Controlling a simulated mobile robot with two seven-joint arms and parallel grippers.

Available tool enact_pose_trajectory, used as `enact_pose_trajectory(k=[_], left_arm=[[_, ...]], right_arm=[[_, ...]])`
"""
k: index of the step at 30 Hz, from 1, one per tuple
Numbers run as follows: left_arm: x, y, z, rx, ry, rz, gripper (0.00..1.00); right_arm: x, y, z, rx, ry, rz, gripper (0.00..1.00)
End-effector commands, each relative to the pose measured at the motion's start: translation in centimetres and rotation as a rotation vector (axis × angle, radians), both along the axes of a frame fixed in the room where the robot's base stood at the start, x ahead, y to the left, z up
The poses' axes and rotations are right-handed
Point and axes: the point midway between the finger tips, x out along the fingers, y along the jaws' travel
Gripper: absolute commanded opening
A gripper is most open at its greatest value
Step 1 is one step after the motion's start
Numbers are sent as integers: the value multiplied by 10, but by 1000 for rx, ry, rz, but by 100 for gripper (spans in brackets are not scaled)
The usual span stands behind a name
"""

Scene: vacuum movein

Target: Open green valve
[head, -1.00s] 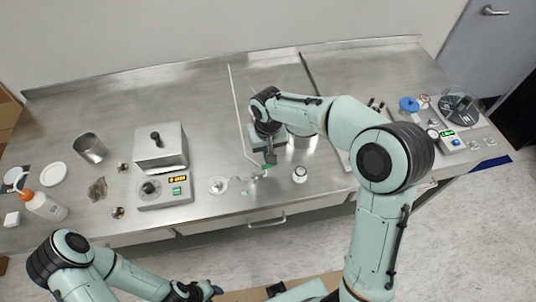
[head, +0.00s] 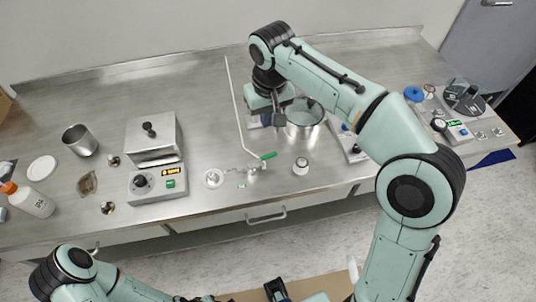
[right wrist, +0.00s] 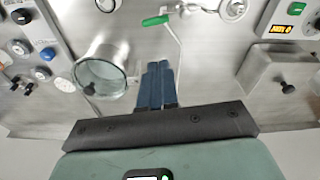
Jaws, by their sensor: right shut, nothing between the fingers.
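The green valve handle (head: 268,156) sits on a small metal valve fitting (head: 252,168) near the front middle of the steel bench. A thin tube rises from this area toward the back. The green handle also shows in the right wrist view (right wrist: 156,21), at the top beyond the fingertips. My right gripper (head: 266,119) is above the bench, behind the handle and apart from it. In the right wrist view its blue fingers (right wrist: 159,66) are together and empty. My left arm is at the lower left of the head view; its fingers cannot be made out.
A glass-topped metal vessel (head: 304,114) stands right of my right gripper. A small white-topped jar (head: 301,166) is right of the valve. A steel beaker (head: 80,140) and bottle (head: 30,199) are farther left.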

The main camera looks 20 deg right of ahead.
Motion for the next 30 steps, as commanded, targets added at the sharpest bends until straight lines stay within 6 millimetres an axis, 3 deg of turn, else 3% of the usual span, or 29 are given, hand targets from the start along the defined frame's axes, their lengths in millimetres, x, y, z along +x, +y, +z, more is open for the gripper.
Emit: enact_pose_trajectory(k=[1, 3, 7, 11, 24, 30], left_arm=[[-6, 0, -20, 0, 7, 0, 43], [-9, 0, -29, 0, 9, 0, 43], [-10, 0, -36, 0, 9, 0, 43], [-10, 0, -38, 0, 10, -1, 43], [-8, 0, -56, 3, -6, 4, 43], [-4, 0, -63, 5, -20, 7, 43]], right_arm=[[-1, 0, -6, 2, -21, 11, 0], [-1, -1, 0, 1, -42, 24, 0], [-2, -1, 6, 1, -61, 36, 0], [0, -2, -1, 0, -60, 38, 0], [18, -2, -90, 0, -57, 37, 0], [3, -2, -112, 0, -61, 36, 0]])
